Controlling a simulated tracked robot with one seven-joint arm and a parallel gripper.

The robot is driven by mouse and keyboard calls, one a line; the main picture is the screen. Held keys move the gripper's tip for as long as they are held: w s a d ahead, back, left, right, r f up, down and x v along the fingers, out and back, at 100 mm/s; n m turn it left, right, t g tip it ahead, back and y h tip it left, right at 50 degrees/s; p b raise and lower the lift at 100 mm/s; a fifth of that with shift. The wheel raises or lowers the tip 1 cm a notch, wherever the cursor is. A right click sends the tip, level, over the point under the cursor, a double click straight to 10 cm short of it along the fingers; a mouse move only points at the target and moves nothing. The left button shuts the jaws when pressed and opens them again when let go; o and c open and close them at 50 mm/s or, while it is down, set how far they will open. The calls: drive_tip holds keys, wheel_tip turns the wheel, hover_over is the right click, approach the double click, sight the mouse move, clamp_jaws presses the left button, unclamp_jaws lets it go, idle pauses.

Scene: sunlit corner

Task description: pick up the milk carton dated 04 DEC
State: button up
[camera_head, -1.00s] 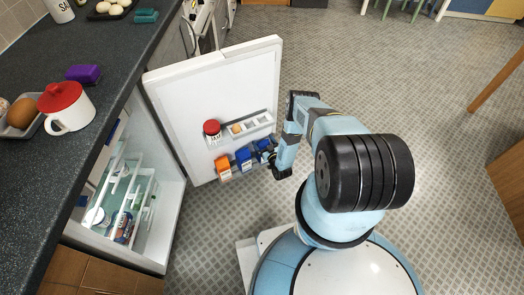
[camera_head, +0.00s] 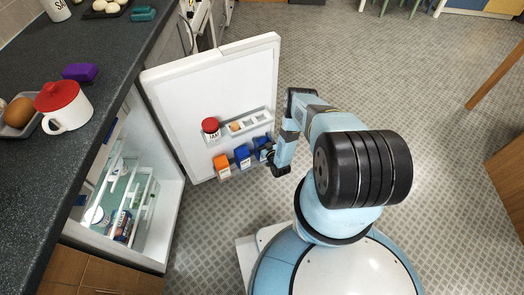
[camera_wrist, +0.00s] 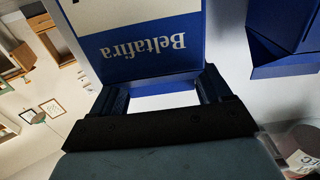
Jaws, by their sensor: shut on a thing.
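My gripper (camera_wrist: 165,100) is shut on a blue and white carton (camera_wrist: 150,45) marked "Beltafira", which shows upside down in the wrist view. In the head view this carton (camera_head: 262,146) is at the right end of the fridge door's lower shelf, partly hidden by my gripper (camera_head: 268,154). Another blue carton (camera_head: 243,157) stands just left of it, and also shows at the right in the wrist view (camera_wrist: 290,45). An orange carton (camera_head: 221,166) stands further left. I cannot read a date on any carton.
The fridge door (camera_head: 185,105) stands open. Its upper shelf holds a red-lidded jar (camera_head: 211,128) and an egg (camera_head: 235,126). The lit fridge interior (camera_head: 125,205) is at the left, under the dark counter (camera_head: 60,170). Floor (camera_head: 400,80) right of the door is clear.

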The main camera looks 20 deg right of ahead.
clamp_jaws()
drive_tip(key=shift+r, duration=0.15)
